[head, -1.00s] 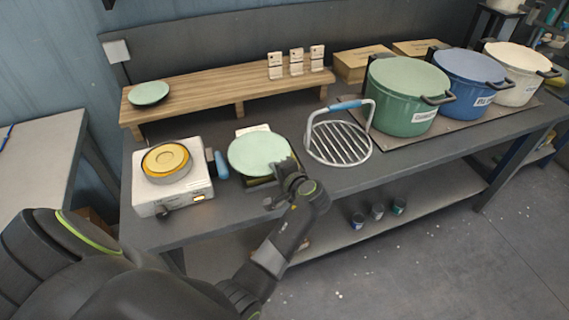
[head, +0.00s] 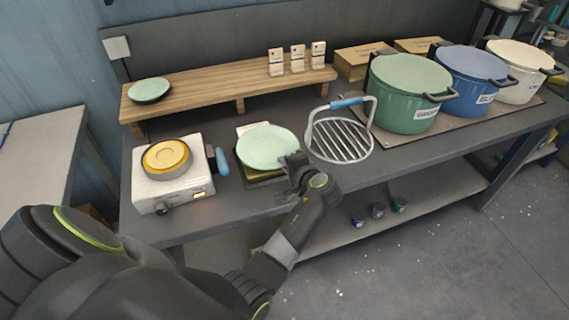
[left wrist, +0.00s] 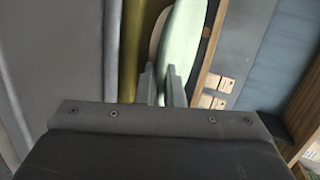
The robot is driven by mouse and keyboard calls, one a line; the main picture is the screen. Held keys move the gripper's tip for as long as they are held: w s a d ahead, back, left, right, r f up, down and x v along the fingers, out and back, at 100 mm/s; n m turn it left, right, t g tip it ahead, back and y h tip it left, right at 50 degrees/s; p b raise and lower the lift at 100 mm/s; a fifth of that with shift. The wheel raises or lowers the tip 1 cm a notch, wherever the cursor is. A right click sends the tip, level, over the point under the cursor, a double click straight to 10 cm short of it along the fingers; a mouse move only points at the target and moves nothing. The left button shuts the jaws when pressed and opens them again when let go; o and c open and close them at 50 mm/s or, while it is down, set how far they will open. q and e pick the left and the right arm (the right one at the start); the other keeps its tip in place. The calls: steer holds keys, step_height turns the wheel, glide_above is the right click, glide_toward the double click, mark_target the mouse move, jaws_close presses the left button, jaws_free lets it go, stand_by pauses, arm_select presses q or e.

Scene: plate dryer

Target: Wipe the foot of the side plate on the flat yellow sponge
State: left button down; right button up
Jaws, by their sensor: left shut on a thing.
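The pale green side plate (head: 267,147) is held by its near right rim in my left gripper (head: 295,167), roughly level at the front middle of the bench. In the left wrist view the gripper fingers (left wrist: 163,85) are closed on the green plate (left wrist: 182,45), seen nearly edge-on. A yellowish strip beside the plate in that view looks like the flat sponge (left wrist: 135,50). In the head view the plate hides most of what lies below it; only a dark, yellowish edge shows. I cannot tell whether plate and sponge touch. My right gripper is not in view.
A white burner-like unit (head: 181,190) with a round yellow top and blue handle stands left. A wire rack (head: 341,140) with a blue handle stands close right. Behind is a wooden shelf (head: 215,85) with another green plate (head: 149,90). Large pots (head: 410,95) fill the right.

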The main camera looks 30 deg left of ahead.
arm_select(q)
steer(key=shift+r+p, duration=2.35)
steer(key=shift+r, duration=0.65)
steer(key=shift+f, duration=0.1)
